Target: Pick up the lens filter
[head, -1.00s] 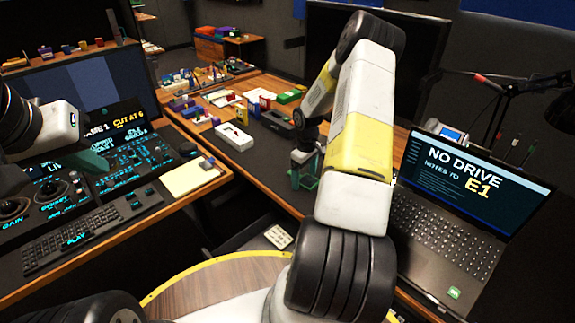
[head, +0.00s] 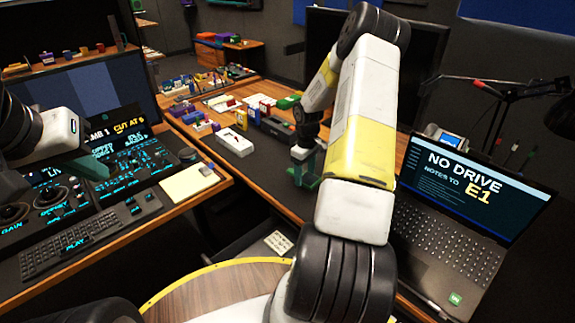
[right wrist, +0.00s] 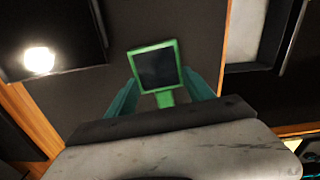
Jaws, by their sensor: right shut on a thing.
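The lens filter (right wrist: 156,66) is a small green square frame with a dark pane and a short green stem. In the right wrist view it stands between the teal fingers of my right gripper (right wrist: 165,95), which is shut on its stem. In the head view my right gripper (head: 302,170) is low over the dark desk mat beyond my forearm; the filter is small and partly hidden there.
An open laptop (head: 450,215) stands at the right. A white box (head: 234,141) and several small coloured items lie on the desk beyond. A keyboard (head: 85,238) and yellow notepad (head: 188,183) are at the left. Bare mat lies around my right gripper.

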